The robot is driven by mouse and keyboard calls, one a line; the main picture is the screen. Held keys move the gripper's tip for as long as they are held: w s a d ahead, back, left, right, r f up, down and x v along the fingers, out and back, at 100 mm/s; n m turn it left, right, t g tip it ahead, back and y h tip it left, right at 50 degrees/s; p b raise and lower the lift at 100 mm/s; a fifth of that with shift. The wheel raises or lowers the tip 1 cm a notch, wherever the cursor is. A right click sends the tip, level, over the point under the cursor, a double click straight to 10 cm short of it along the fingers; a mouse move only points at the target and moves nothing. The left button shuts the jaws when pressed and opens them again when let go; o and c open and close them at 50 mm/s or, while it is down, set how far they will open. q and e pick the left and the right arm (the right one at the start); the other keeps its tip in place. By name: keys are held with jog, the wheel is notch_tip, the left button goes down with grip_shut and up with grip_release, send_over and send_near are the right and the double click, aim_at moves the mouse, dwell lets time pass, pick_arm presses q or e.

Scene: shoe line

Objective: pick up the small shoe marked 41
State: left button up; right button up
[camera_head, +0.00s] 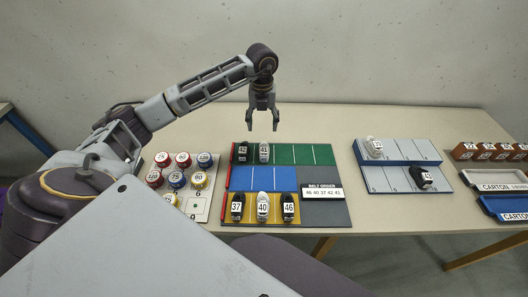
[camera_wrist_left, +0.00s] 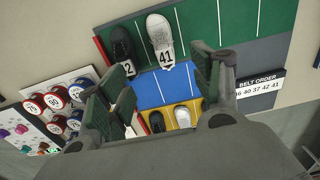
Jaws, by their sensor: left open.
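The small white shoe marked 41 (camera_head: 264,152) stands on the green strip at the back of the belt board, just right of the black shoe marked 42 (camera_head: 242,152). In the left wrist view the shoe marked 41 (camera_wrist_left: 160,38) lies beyond and between my fingertips, with its 41 label toward me. My left gripper (camera_head: 262,128) is open and empty, pointing down above and slightly behind the shoe, apart from it. Its two fingers also show in the left wrist view (camera_wrist_left: 160,85). My right gripper is in neither view.
The black shoe 37 (camera_head: 237,207), white shoe 40 (camera_head: 263,207) and black shoe 46 (camera_head: 288,207) stand on the yellow strip. Numbered round tins (camera_head: 176,181) are on a white board at left. A grey-blue rack (camera_head: 390,151) with two shoes is at right. The green strip's right part is empty.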

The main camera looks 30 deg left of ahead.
aim_at(264, 147)
pick_arm(q)
notch_tip(264, 147, down, 8)
jog(key=shift+r+p, duration=0.15)
jog(key=shift+p, duration=0.15)
jog(key=shift+f, duration=0.2)
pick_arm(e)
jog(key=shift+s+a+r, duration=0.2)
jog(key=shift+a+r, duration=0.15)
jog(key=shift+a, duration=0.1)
pick_arm(q)
jog(key=shift+f, duration=0.1)
jog(key=shift+d+f, duration=0.2)
jog(key=shift+f, duration=0.4)
notch_tip(264, 147, down, 3)
jog(key=shift+d+r+p, duration=0.1)
jog(key=shift+r+p, duration=0.05)
jog(key=shift+p, duration=0.35)
jog(key=shift+f, duration=0.55)
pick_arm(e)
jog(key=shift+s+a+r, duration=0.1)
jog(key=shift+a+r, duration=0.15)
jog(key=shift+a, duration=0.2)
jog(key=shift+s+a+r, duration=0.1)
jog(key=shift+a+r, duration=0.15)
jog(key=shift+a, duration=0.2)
